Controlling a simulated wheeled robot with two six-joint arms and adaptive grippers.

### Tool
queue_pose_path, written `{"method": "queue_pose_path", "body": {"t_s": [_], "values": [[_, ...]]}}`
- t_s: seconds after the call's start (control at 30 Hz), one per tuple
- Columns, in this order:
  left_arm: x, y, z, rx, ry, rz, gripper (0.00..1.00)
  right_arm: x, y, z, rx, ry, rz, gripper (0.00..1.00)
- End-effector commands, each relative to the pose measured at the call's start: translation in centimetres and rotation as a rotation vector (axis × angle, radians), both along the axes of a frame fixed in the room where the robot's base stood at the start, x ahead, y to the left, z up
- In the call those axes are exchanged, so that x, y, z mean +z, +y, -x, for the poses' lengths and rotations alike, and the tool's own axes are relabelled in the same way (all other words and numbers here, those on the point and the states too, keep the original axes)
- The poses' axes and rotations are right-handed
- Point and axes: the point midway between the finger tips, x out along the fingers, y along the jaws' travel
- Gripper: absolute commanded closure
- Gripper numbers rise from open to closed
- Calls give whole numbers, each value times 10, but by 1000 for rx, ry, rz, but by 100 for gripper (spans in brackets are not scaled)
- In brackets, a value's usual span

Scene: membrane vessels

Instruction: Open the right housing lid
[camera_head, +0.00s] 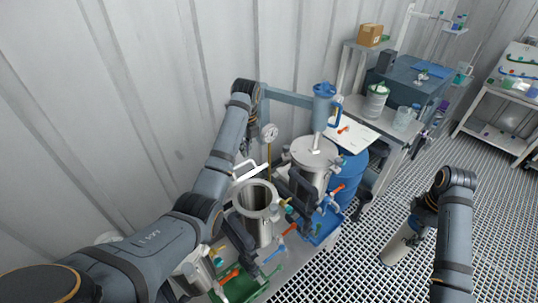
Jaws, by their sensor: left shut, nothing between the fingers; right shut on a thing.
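The right housing (308,178) is a steel vessel. Its round lid (314,151) lies flat on top and looks shut. A blue jug-shaped body (325,106) with a side handle stands over this lid, with a grey rod below it. The left housing (259,224) is an open-topped steel vessel with a white handled piece (250,172) tilted at its rear rim. My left gripper (246,142) is shut and empty, above and behind the left housing; its fingertips are hard to make out. My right gripper (419,222) is shut on a pale cylinder (398,246), well right of the housings.
A blue-grey bar (288,96) runs from near my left wrist to the blue body. A blue drum (350,170) and a bench (383,124) are behind the right housing. Open grating floor (365,275) lies at right.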

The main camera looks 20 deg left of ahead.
Motion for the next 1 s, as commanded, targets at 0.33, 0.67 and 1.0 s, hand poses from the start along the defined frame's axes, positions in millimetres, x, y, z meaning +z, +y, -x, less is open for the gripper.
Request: {"method": "queue_pose_path", "body": {"t_s": [0.33, 0.67, 1.0], "values": [[-69, 7, -4, 2, -2, 0, 100, -75, 0, 0, 0, 0, 0, 100], [-88, 10, -6, 2, -2, 1, 100, -71, 0, 0, 0, -1, 0, 100], [-86, 11, -9, 2, -1, 1, 100, -69, 0, 0, 0, 0, 0, 100]]}}
